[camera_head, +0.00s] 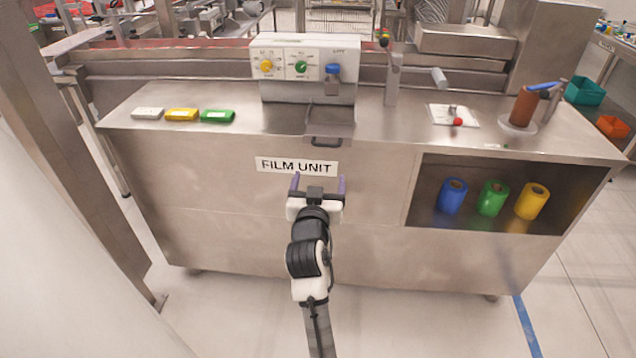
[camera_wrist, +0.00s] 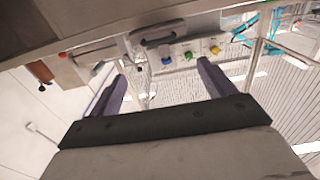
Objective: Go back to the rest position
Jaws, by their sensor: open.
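My gripper (camera_head: 318,184) is open and empty, with its two purple fingers apart. It is in front of the metal cabinet (camera_head: 220,232), just below the "FILM UNIT" label (camera_head: 297,166) in the head view. In the wrist view my gripper (camera_wrist: 160,85) also shows with its fingers spread and nothing between them that it holds. That view is tilted and shows the control box knobs and a handle beyond the fingers. Whether the fingertips touch the cabinet front cannot be told.
A control box (camera_head: 304,68) and drawer handle (camera_head: 325,142) sit above my gripper. White, yellow (camera_head: 181,114) and green packs lie at left. Blue (camera_head: 452,195), green and yellow rolls stand in the right recess. A brown roll (camera_head: 523,107) stands at right. The floor in front is clear.

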